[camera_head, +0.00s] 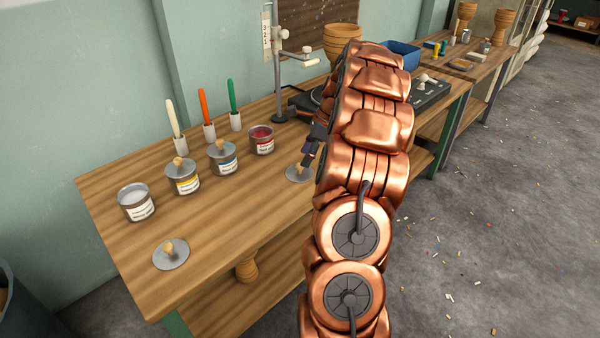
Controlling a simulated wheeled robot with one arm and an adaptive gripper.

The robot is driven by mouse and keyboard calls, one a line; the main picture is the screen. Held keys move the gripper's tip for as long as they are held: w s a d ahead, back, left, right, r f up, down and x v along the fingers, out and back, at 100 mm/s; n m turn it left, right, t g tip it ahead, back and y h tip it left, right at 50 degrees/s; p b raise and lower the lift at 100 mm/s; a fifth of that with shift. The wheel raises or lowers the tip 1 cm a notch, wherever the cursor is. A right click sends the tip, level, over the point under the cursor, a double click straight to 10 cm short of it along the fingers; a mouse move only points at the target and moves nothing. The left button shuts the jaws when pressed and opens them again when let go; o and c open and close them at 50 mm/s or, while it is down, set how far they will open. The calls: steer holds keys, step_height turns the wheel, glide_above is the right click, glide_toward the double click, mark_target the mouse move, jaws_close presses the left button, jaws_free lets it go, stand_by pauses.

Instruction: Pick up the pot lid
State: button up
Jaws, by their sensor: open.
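One round grey pot lid (290,174) with a light wooden knob lies flat on the wooden table, partly covered by my arm. My gripper (306,160) is dark and open, right above this lid and close to its knob. My arm hides much of the gripper, so I cannot tell if it touches the knob. A second grey pot lid (171,258) with a knob lies near the table's front left edge. Two pots wear lids, a yellow-label pot (184,184) and a blue-label pot (223,166). A white-filled pot (137,208) and a red-filled pot (262,146) stand uncovered.
Three brushes with white, orange and green handles (234,97) stand upright behind the pots. A metal stand (277,75) rises near the wall. A blue bin (405,54) and a wooden goblet (343,40) stand farther back. The table's front left is mostly clear.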

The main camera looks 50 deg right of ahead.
mark_target(300, 169)
steer(key=x, duration=0.4)
steer(key=shift+a+f+b, duration=0.2)
steer(key=shift+a+b, duration=0.2)
jaws_close()
